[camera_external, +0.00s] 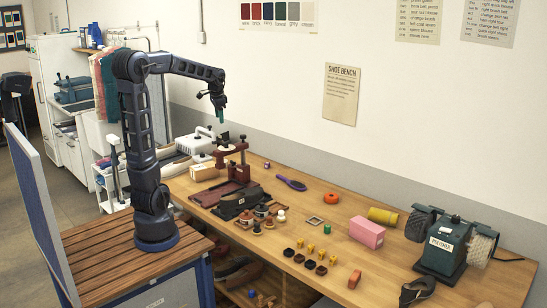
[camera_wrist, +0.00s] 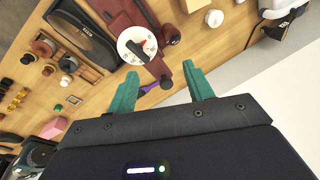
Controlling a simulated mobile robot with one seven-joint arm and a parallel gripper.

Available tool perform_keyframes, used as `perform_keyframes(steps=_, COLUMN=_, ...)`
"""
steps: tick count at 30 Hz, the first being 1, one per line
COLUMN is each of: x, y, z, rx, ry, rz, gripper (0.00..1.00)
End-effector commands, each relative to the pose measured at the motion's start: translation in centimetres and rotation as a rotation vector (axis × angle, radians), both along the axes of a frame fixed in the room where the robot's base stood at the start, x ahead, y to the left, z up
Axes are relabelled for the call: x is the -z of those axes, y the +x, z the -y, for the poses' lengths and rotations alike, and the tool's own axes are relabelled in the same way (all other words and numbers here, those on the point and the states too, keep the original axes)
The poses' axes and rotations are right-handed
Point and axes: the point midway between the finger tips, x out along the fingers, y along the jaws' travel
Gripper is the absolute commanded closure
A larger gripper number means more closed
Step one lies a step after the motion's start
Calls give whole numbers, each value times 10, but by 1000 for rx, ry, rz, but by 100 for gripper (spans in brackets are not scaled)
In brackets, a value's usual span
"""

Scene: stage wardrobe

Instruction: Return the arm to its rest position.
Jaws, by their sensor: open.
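My gripper (camera_external: 220,115) hangs in the air above the back part of the wooden workbench (camera_external: 322,235), at the end of my raised, bent arm. In the wrist view its two green fingers (camera_wrist: 160,92) stand wide apart with nothing between them. No object touches the fingers. A dark red press-like stand with a round white top (camera_wrist: 137,46) lies beyond the fingers in the wrist view. In the external view the red stand (camera_external: 230,158) is below my gripper, clearly apart from it.
On the bench are a purple brush (camera_external: 291,183), an orange round thing (camera_external: 331,198), a pink box (camera_external: 367,232), a yellow roll (camera_external: 383,216), small tins and a green polisher (camera_external: 444,246). A blue panel (camera_external: 40,205) stands left of my base. The air around my arm looks clear.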

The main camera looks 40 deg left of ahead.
Motion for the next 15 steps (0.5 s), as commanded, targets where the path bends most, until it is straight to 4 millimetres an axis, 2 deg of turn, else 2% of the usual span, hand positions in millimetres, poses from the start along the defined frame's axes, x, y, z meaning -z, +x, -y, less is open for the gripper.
perform_keyframes(steps=1, x=-4, y=-14, z=13, rx=-14, ry=-2, rz=18, gripper=48)
perform_keyframes(steps=6, x=-7, y=-58, z=48, rx=-74, ry=-24, rz=66, gripper=48)
perform_keyframes(steps=15, x=2, y=-138, z=96, rx=-182, ry=-86, rz=152, gripper=48)
